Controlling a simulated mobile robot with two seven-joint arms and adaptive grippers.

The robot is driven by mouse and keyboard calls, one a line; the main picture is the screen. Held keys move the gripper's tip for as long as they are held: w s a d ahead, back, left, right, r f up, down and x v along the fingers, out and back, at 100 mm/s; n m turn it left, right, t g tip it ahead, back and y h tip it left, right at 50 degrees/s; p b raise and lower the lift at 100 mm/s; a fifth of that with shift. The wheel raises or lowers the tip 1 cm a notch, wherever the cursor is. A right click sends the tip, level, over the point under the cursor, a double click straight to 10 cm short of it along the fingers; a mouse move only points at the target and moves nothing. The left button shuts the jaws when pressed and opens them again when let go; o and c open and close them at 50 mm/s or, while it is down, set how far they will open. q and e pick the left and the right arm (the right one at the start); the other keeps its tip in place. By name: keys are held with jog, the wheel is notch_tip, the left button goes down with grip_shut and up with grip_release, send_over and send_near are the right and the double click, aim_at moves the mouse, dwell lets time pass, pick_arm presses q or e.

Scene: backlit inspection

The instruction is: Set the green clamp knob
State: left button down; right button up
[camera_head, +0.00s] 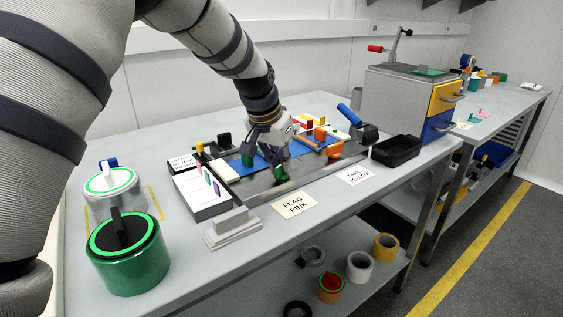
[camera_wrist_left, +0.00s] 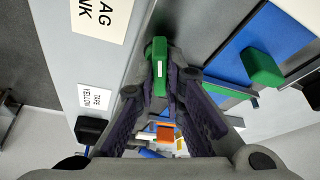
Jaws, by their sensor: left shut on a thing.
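My left gripper (camera_head: 268,162) reaches down over the dark fixture plate (camera_head: 262,189) on the bench. In the left wrist view my left gripper (camera_wrist_left: 166,85) is shut on a green knob (camera_wrist_left: 158,56) with a small white mark on its side. The fingers lie on both sides of it. Whether the held knob touches the plate cannot be told. My right gripper is not in view.
Orange clamps (camera_head: 334,149) stand right of the gripper. A white tray with colored flags (camera_head: 206,207), a grey block (camera_head: 232,228), a green canister (camera_head: 128,262) and a black bin (camera_head: 396,151) surround the plate. Cards reading FLAG PINK (camera_head: 294,205) and TAPE YELLOW (camera_head: 354,176) lie in front.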

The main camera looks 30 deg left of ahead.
pick_arm(q)
jog(key=shift+a+m+h, duration=0.1)
jog(key=shift+m+h, duration=0.8)
jog(key=shift+m, duration=1.3)
jog(key=shift+g, duration=0.3)
jog(key=c, duration=1.7)
grip_release()
jog(key=v, duration=1.2)
jog(key=shift+f, duration=0.1)
